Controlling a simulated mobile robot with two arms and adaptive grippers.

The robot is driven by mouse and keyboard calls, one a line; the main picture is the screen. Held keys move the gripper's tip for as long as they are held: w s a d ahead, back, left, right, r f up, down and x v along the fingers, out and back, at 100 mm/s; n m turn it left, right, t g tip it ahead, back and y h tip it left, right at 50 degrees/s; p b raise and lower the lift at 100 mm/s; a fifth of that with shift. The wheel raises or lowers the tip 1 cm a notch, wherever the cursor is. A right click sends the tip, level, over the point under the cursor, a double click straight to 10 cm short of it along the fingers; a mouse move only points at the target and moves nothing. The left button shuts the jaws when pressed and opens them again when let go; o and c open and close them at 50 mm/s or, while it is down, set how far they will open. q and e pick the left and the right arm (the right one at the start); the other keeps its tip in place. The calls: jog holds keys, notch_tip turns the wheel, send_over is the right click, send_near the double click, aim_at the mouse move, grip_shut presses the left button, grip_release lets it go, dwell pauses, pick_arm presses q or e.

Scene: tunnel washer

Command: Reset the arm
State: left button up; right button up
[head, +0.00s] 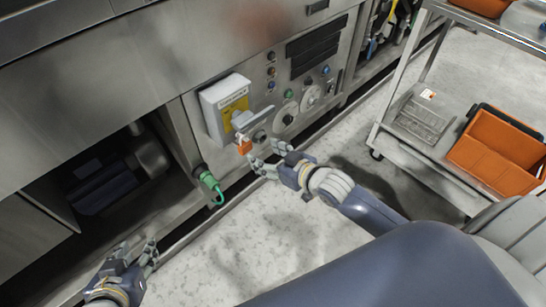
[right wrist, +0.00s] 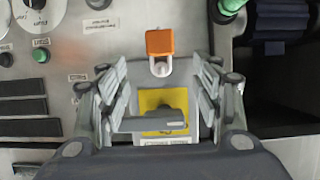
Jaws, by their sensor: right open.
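My right gripper (head: 265,156) is open in front of the machine panel, just right of and below an orange padlock (head: 243,147). In the right wrist view its spread fingers (right wrist: 160,68) stand either side of a grey switch handle (right wrist: 150,125) on a yellow plate (right wrist: 162,98); nothing is held. The padlock (right wrist: 160,42) hangs from a shackle there, beyond the fingertips. The head view shows the handle (head: 258,116) on its pale switch box (head: 213,107). My left gripper (head: 137,249) is low at the left, fingers apart and empty.
A green connector (head: 210,184) hangs from the panel's lower edge, left of my right gripper. Knobs and buttons (head: 290,107) line the panel. A cart (head: 400,150) with an orange bin (head: 495,152) stands at the right. The pale floor (head: 265,230) between is clear.

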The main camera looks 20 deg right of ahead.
jog(key=shift+v, duration=1.2)
